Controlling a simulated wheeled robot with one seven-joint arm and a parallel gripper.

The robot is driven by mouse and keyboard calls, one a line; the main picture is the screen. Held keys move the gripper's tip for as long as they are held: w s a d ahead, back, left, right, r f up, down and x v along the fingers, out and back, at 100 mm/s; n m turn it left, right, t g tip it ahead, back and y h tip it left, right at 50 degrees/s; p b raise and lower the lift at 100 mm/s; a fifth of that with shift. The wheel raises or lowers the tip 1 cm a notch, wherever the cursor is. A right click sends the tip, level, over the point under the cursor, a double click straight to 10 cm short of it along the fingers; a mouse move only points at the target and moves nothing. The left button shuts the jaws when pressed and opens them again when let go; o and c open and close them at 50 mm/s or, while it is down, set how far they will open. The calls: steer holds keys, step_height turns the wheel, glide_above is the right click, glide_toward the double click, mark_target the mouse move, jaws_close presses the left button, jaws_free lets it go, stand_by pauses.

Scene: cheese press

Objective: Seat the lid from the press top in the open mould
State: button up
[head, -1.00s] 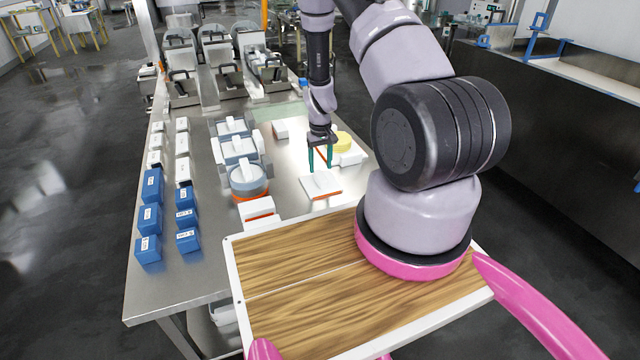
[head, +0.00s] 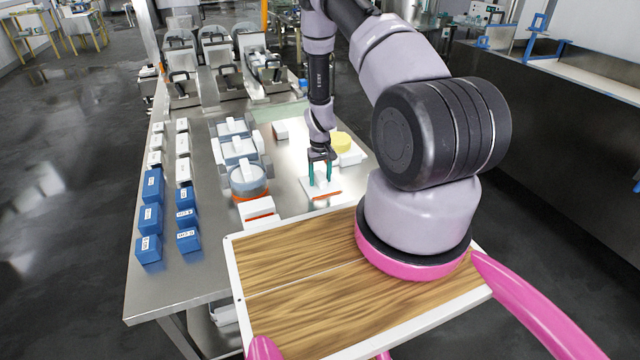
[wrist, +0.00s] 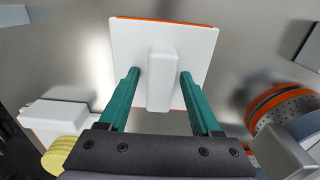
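A white square lid (head: 309,188) with a raised bar handle and an orange lower edge lies flat on the steel table. It also shows in the wrist view (wrist: 203,45). My gripper (head: 320,182) is down over it. Its two teal fingers (wrist: 160,78) stand on either side of the handle, with a visible gap on both sides. The gripper is open and holds nothing. Three grey-blue moulds stand in a row to the left; the nearest (head: 248,183) is round with an orange base. I cannot tell which mould is open.
A yellow round piece (head: 341,141) sits behind the lid, by a white block (head: 350,158). Blue boxes (head: 150,218) line the left edge. Several presses (head: 225,62) stand at the back.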

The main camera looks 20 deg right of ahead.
steer(key=shift+f, duration=0.15)
steer(key=shift+c, duration=0.2)
steer(key=shift+r, duration=0.4)
jaws_close()
steer(key=shift+r, duration=0.85)
